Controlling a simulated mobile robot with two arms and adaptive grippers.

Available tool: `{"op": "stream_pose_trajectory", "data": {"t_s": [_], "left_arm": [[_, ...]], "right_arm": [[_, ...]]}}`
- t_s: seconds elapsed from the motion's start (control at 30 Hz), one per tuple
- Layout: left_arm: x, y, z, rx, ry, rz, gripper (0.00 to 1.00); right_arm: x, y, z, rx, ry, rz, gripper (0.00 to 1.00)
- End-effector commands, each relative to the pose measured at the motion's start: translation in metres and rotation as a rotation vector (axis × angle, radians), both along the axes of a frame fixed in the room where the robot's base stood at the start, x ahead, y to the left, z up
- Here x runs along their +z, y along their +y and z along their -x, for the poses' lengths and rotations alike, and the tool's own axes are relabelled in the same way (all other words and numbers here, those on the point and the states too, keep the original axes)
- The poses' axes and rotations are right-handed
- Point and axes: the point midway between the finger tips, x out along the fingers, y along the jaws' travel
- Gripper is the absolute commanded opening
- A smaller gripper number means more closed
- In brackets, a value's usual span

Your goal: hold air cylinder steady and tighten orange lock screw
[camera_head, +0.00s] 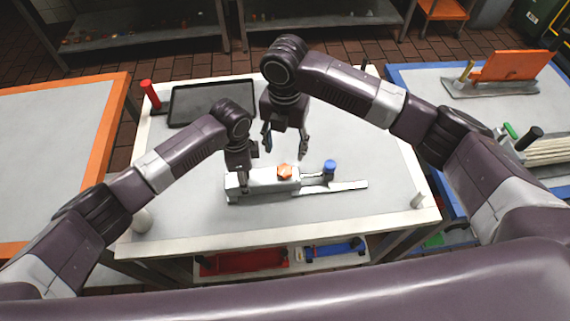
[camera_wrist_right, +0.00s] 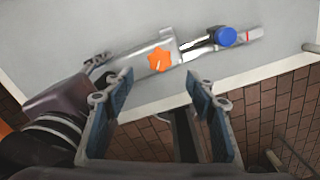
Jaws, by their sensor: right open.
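The air cylinder (camera_head: 265,183) is a pale grey block with a rod and flat bar to its right, lying on the table. It also shows in the right wrist view (camera_wrist_right: 143,66). The orange lock screw (camera_head: 285,171) sits on its top; it is a lobed knob in the wrist view (camera_wrist_right: 159,60). My left gripper (camera_head: 243,188) is down at the cylinder's left end; its fingertips are too small to tell whether they grip it. My right gripper (camera_head: 285,147) is open and empty above and behind the screw, with its fingers spread apart.
A blue knob (camera_head: 330,166) stands on the rod end right of the screw. A black tray (camera_head: 211,101) and a red upright handle (camera_head: 150,94) are at the table's back left. A small white post (camera_head: 417,200) stands near the right edge. The table's right side is mostly clear.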

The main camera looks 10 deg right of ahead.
Motion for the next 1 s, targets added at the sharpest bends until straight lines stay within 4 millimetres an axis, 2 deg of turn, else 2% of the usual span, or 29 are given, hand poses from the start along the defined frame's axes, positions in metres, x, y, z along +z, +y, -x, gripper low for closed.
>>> {"op": "stream_pose_trajectory", "data": {"t_s": [0.03, 0.2, 0.4, 0.6, 0.87, 1.0], "left_arm": [[-0.001, 0.002, 0.000, 0.002, 0.001, -0.003, 0.00], [-0.001, 0.002, 0.000, 0.002, 0.001, -0.003, 0.00], [-0.001, 0.002, 0.000, 0.002, 0.000, -0.003, 0.00], [-0.001, 0.002, 0.000, 0.002, 0.000, -0.003, 0.00], [-0.001, 0.001, 0.000, 0.002, 0.000, -0.003, 0.00], [-0.001, 0.001, 0.000, 0.002, 0.000, -0.002, 0.00]], "right_arm": [[-0.012, -0.001, 0.001, -0.002, 0.004, 0.002, 0.51], [-0.047, -0.001, 0.001, -0.003, 0.003, 0.001, 0.51], [-0.076, 0.000, 0.000, -0.003, 0.000, 0.001, 0.51], [-0.088, 0.000, 0.000, -0.003, 0.000, -0.001, 0.51], [-0.089, 0.000, 0.000, -0.003, -0.001, 0.000, 0.51], [-0.089, 0.000, 0.000, -0.003, -0.001, 0.000, 0.36]]}}
